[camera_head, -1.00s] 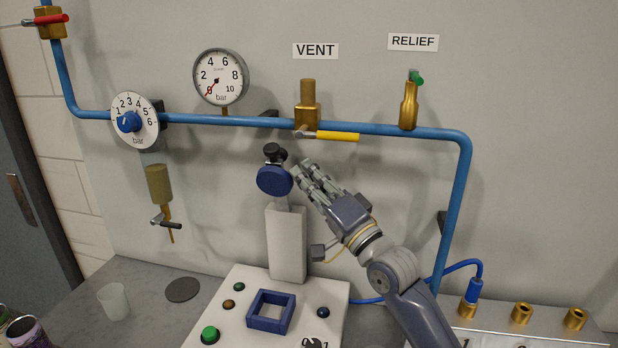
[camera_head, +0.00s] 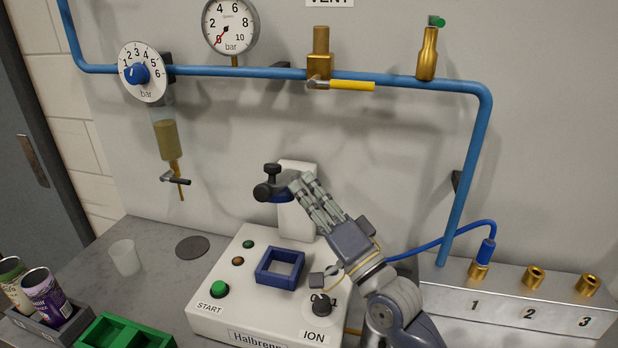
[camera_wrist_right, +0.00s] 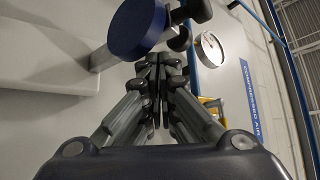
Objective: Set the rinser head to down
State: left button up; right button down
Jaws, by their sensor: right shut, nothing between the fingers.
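The rinser head (camera_head: 271,190) is a dark fitting with a black knob on top, in front of the upper part of a white column (camera_head: 296,222). Its blue disc shows only as a thin strip on its underside in the head view. In the right wrist view the blue disc (camera_wrist_right: 137,28) shows its broad face just beyond the fingers. My right gripper (camera_head: 301,184) is shut and empty, its fingertips close beside the head's right side; I cannot tell whether they touch. My left gripper is not in view.
Below the head stands a white machine base with a square blue holder (camera_head: 264,277), a green START button (camera_head: 219,290) and a black ION knob (camera_head: 321,304). A blue pipe (camera_head: 235,71) crosses the wall above. A clear cup (camera_head: 124,257) stands on the counter at left.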

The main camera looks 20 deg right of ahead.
jog(key=shift+s+a+f, duration=0.1)
jog(key=shift+s+f, duration=0.05)
jog(key=shift+f, duration=0.6)
jog(key=shift+s+f, duration=0.1)
jog(key=v, duration=1.2)
